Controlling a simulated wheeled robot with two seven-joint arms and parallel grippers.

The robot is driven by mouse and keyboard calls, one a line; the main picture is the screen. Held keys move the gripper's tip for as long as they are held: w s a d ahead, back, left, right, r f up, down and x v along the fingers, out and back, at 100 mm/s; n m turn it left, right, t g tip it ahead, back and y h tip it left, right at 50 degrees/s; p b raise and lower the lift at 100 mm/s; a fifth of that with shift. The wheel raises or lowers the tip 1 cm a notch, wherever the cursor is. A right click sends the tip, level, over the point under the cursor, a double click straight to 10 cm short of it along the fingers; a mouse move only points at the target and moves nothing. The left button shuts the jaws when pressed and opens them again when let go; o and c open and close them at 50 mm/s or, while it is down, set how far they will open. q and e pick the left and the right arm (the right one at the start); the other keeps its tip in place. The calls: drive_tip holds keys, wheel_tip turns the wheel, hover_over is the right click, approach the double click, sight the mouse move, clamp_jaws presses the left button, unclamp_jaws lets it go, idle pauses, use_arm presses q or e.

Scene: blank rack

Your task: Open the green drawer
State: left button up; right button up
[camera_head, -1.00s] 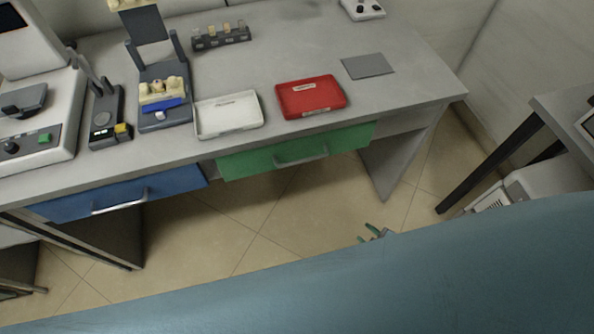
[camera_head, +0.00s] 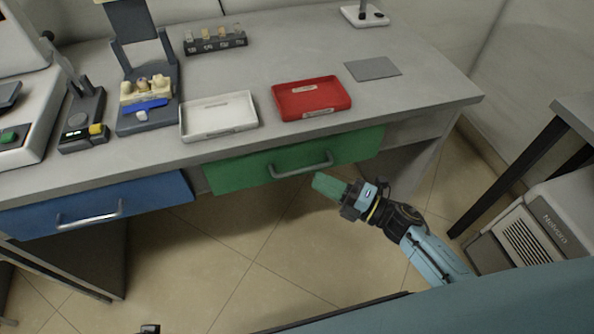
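The green drawer (camera_head: 240,172) sits under the front edge of the table, and its front looks flush and closed. Its grey bar handle (camera_head: 302,169) runs across the front. My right gripper (camera_head: 328,186), with green fingers, comes in from the lower right and points up and left. It is just below and right of the handle and looks apart from it. The fingers overlap from this angle, so their opening is hidden. My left gripper is not in view.
A blue drawer (camera_head: 150,195) with a handle is to the left. A white tray (camera_head: 190,128) and a red tray (camera_head: 347,100) stand on the table (camera_head: 290,50) above the green drawer. A white machine (camera_head: 540,225) stands at the right. The floor below the drawers is clear.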

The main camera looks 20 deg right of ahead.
sight(299, 170)
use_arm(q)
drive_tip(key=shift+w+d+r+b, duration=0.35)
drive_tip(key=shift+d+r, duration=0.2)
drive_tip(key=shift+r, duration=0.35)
use_arm(e)
drive_tip(key=shift+x, duration=3.35)
drive_tip(key=shift+f, duration=0.1)
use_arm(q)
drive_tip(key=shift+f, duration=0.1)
use_arm(e)
clamp_jaws()
